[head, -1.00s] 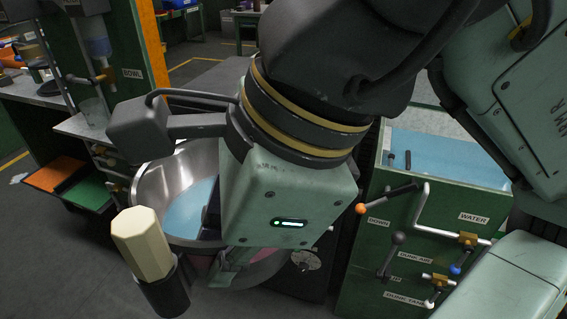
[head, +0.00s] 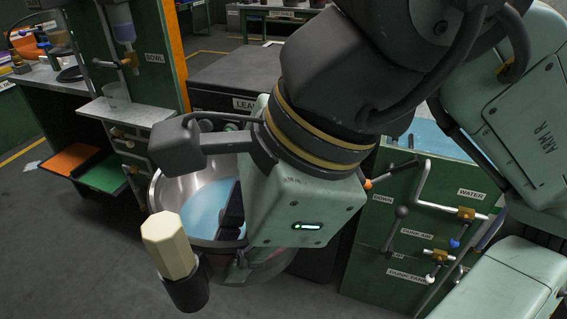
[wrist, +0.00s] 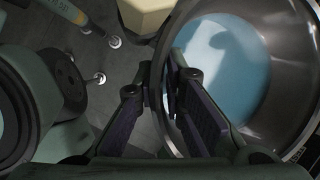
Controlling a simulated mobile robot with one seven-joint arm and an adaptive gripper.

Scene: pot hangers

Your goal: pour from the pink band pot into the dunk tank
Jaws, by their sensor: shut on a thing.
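The pot (head: 170,190) is a wide steel vessel with pale blue liquid inside, left of centre in the head view. A pinkish patch shows low on its side, partly hidden by my gripper. A cream faceted handle (head: 168,245) with a black collar sticks out at its front. My gripper (wrist: 163,85) is shut on the pot's rim, one finger inside the wall and one outside; the pot also fills the right of the wrist view (wrist: 290,60). The dunk tank (head: 375,245) is the green box at right, with blue water (head: 428,132) at its top, largely hidden by my arm.
Valves, pipes and an orange-tipped lever (head: 393,174) are on the tank's front. A dark box (head: 235,80) stands behind the pot. A green bench with a steel shelf (head: 135,115) and orange and green trays (head: 105,175) is at left. Floor is clear at front left.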

